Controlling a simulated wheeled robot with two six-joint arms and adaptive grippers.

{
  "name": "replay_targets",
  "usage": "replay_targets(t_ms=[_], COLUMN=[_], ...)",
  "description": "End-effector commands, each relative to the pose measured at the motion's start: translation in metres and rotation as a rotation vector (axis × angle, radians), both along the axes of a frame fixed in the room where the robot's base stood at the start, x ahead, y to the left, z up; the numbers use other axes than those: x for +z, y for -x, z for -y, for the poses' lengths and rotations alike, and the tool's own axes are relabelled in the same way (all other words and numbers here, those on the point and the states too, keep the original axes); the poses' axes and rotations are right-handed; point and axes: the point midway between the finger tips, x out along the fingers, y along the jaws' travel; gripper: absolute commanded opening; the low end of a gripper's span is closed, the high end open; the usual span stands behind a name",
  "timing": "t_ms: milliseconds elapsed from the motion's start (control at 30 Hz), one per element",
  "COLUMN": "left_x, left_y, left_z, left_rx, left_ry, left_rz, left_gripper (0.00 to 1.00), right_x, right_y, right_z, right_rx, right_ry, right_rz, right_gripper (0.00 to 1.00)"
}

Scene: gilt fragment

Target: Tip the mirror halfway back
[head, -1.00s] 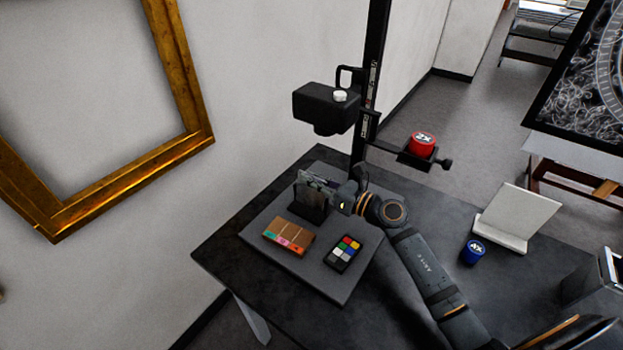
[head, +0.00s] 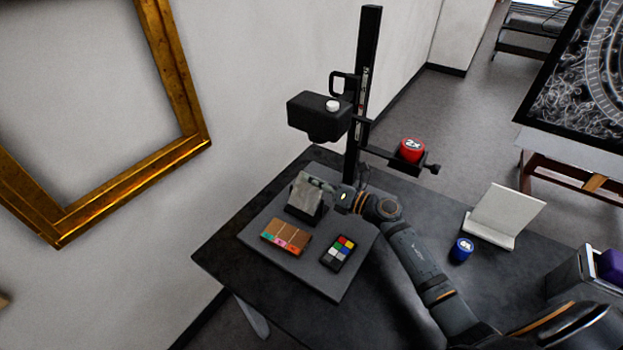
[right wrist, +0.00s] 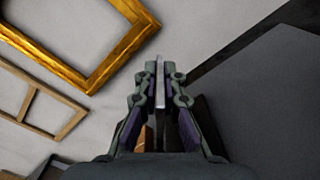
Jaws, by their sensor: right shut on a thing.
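The mirror (head: 306,191) is a small grey plate in a dark stand (head: 304,214) on the grey board. It leans back from upright, its face showing. My right gripper (head: 328,187) reaches in from the right and is shut on the mirror's right side edge. In the right wrist view the fingers (right wrist: 160,84) close on the thin edge of the plate (right wrist: 160,92). The fingers hide part of that edge. My left gripper is out of view.
A black post (head: 362,100) with a camera-like box (head: 320,117) and an arm holding a red 2x weight (head: 411,151) rises behind. A blue 4x weight (head: 461,250) stands right.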

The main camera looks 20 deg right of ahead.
Motion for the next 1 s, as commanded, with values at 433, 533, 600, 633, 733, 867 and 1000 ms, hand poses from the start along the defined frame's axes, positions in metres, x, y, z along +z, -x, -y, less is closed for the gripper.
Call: replay_targets(t_ms=[433, 533, 600, 633, 733, 867, 1000], left_x=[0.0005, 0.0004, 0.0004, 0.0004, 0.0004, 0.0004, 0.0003], left_y=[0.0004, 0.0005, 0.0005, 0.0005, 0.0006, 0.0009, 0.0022], left_z=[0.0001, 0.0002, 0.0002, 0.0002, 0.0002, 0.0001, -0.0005], left_rx=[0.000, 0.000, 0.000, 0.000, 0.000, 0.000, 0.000], left_ry=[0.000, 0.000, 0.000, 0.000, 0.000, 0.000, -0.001], left_rz=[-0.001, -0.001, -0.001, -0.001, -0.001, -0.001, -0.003], left_gripper=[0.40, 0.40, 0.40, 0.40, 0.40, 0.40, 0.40], right_x=[-0.0004, -0.0005, -0.0004, -0.0004, -0.0004, -0.0004, -0.0015], right_y=[-0.0003, -0.0001, -0.0002, -0.0002, -0.0002, -0.0002, 0.0054], right_z=[0.0002, 0.0002, 0.0002, 0.0002, 0.0002, 0.0002, 0.0052], right_rx=[0.000, 0.000, 0.000, 0.000, 0.000, 0.000, 0.000], right_ry=[-0.010, -0.009, -0.009, -0.009, -0.009, -0.009, -0.006], right_rz=[-0.008, -0.007, -0.007, -0.007, -0.007, -0.007, -0.008], right_gripper=[0.00, 0.18, 0.27, 0.30, 0.30, 0.30, 0.30])
